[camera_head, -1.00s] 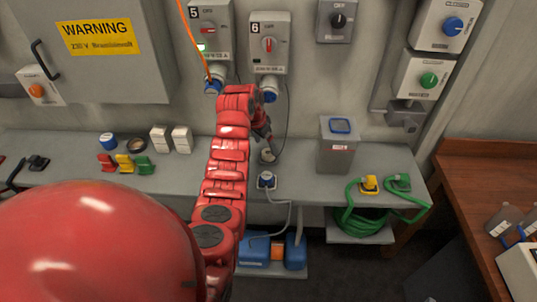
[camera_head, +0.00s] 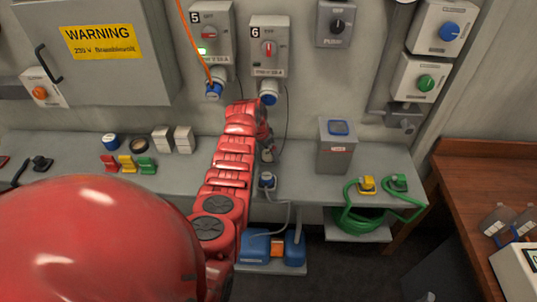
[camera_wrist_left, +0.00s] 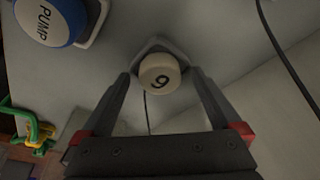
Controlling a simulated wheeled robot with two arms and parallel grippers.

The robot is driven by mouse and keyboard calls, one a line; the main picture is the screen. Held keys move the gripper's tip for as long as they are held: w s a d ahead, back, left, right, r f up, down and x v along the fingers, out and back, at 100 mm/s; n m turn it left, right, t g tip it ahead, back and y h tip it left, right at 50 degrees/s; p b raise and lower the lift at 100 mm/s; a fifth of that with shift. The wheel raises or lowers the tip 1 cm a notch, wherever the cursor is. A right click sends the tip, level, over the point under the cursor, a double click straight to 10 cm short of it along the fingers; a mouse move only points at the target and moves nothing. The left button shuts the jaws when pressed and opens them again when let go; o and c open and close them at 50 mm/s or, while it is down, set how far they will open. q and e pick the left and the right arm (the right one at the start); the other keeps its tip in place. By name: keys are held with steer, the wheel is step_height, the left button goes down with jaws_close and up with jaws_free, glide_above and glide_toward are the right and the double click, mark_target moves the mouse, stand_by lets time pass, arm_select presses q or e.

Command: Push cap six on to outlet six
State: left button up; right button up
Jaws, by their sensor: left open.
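Outlet six (camera_head: 269,48) is a grey wall box marked 6, with a blue-rimmed socket (camera_head: 268,97) at its lower end. Cap six (camera_wrist_left: 158,76) is a pale round cap; its numeral shows upside down in the left wrist view. It sits in a grey holder-like piece whose full shape is hidden. My left gripper (camera_head: 267,147) is below the outlet, low over the bench, partly hidden by my red arm. In the wrist view its open fingers (camera_wrist_left: 160,85) stand on either side of the cap; contact cannot be told. My right gripper is not in view.
A blue plug marked PUMP (camera_wrist_left: 50,20) stands on the bench (camera_head: 300,182) close by. A thin cord hangs below outlet six. Outlet five (camera_head: 210,35), with an orange cable, is to the left. A grey bin (camera_head: 336,155) stands to the right.

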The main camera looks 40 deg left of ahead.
mark_target(267, 156)
arm_select(q)
steer(key=c, duration=1.4)
steer(key=shift+o, duration=0.2)
steer(key=shift+b, duration=0.3)
steer(key=shift+s+r, duration=0.1)
steer(key=shift+s, duration=0.1)
step_height(267, 156, up, 7)
steer(key=b, duration=0.4)
steer(key=shift+s+d+f, duration=0.15)
steer(key=shift+f, duration=0.05)
steer(key=shift+s+d+p, duration=0.2)
steer(key=shift+s+p, duration=0.1)
steer(key=shift+p, duration=0.05)
steer(key=s+d+p, duration=0.1)
steer(key=s+p, duration=0.1)
steer(key=s+d+p, duration=0.3)
steer(key=s+p, duration=0.1)
steer(key=s, duration=0.1)
steer(key=shift+s+d+r, duration=0.1)
steer(key=shift+d+r, duration=0.05)
steer(key=shift+r, duration=0.2)
steer(key=s+d+p, duration=0.1)
steer(key=s+d, duration=0.4)
steer(key=s, duration=0.3)
steer(key=shift+s+d+f, duration=0.2)
steer(key=shift+s+f, duration=0.05)
steer(key=shift+s, duration=0.1)
